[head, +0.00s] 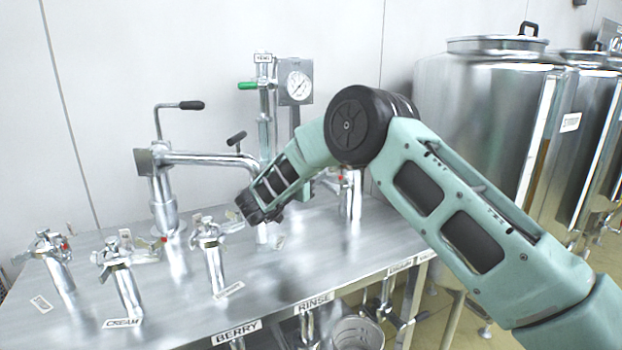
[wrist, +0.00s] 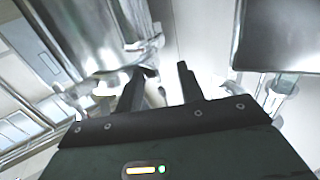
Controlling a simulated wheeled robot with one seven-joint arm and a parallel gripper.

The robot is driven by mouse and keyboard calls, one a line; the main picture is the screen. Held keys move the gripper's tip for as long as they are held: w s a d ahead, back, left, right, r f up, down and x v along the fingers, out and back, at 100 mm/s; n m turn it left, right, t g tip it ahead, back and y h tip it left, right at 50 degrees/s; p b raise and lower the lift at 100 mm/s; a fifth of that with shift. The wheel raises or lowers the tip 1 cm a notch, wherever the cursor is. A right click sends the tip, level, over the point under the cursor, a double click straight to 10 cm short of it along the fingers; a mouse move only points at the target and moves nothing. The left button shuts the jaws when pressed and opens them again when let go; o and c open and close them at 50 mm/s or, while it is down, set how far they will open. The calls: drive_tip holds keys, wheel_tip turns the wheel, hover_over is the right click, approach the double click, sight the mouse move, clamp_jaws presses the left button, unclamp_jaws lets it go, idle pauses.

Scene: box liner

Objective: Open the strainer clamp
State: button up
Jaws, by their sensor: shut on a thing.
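My gripper (wrist: 162,76) fills the lower wrist view, its two dark fingers reaching up beside a large shiny steel cylinder (wrist: 88,32). A bright metal clamp part (wrist: 143,46) sits at the cylinder's lower right edge, close to the left finger. A pale metal piece (wrist: 155,93) shows between the fingers, and they are shut on it. It looks like part of the strainer clamp, but the blur hides its exact shape. In the head view my arm's wrist is over the steel table, and my fingers are hidden.
The steel table (head: 105,290) carries several clamped pipe stubs, such as the one marked CREAM (head: 124,280). A lever-handled pipe (head: 205,160) and a pressure gauge (head: 298,86) stand behind. Large tanks (head: 470,110) stand to the right. A bucket (head: 357,333) is below the table.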

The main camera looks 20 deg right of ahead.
drive_tip(key=shift+w+d+r, duration=0.15)
drive_tip(key=shift+d+r, duration=0.2)
drive_tip(key=shift+d, duration=0.4)
drive_tip(key=b+v, duration=0.1)
drive_tip(key=v, duration=0.8)
drive_tip(key=shift+w+f, duration=0.25)
drive_tip(key=shift+f, duration=0.05)
drive_tip(key=shift+a, duration=0.1)
